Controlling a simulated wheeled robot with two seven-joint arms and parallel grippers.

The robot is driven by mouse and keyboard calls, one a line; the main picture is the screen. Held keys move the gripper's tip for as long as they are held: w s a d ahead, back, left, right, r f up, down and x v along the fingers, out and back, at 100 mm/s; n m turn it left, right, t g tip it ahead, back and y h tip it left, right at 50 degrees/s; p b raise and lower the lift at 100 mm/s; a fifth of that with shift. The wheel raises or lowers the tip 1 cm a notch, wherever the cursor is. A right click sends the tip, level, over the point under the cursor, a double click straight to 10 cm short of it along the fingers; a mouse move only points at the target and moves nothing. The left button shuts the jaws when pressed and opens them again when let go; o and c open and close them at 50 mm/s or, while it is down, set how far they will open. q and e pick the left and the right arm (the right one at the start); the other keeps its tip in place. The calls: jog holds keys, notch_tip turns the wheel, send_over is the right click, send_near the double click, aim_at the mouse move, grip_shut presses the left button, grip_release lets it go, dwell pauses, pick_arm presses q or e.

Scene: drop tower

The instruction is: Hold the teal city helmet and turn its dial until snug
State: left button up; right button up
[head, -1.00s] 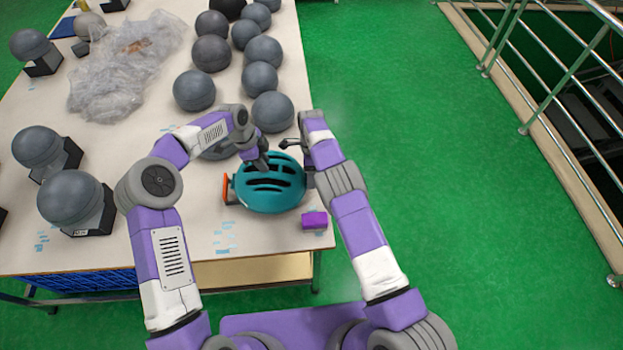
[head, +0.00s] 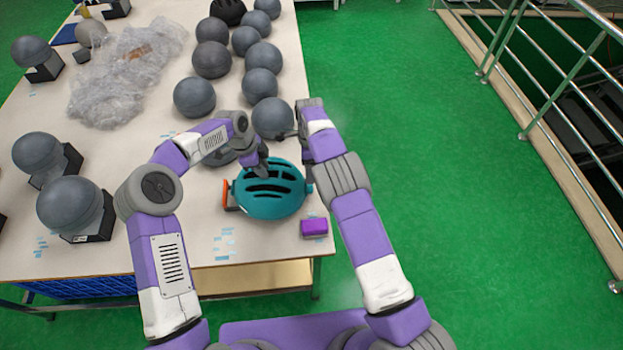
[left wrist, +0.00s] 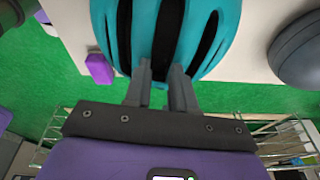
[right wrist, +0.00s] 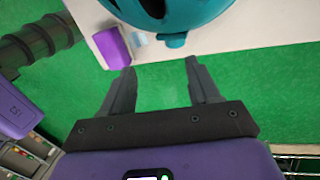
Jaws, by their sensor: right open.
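The teal helmet (head: 268,201) with dark vents sits near the table's right front corner; it also shows in the left wrist view (left wrist: 212,20) and right wrist view (right wrist: 200,10). Its small teal dial (head: 309,188) is on the right side, and shows at the shell's edge in the right wrist view (right wrist: 172,41). My left gripper (head: 263,172) is at the top of the helmet, its fingers (left wrist: 164,72) close together over a vented part, seemingly shut on the shell. My right gripper (right wrist: 160,66) is open and empty, its tips short of the dial.
A purple block (head: 314,227) lies on the table (head: 160,240) close to the helmet. An orange part (head: 228,193) is at the helmet's left. Several grey balls (head: 195,93) stand behind and to the left. Green floor is open right of the table, up to a railing (head: 523,135).

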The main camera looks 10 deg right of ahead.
aim_at(311, 187)
jog(key=f+t, duration=0.1)
jog(key=f, duration=0.2)
jog(key=f+t, duration=0.1)
jog(key=f, duration=0.2)
jog(key=f+t, duration=0.1)
jog(key=f, duration=0.3)
jog(key=shift+s+d+f+t+h, duration=0.1)
jog(key=shift+s+d+t+h, duration=0.1)
jog(key=shift+s+t+h, duration=0.1)
dwell(0.4)
jog(key=shift+w, duration=0.1)
jog(key=c, duration=1.1)
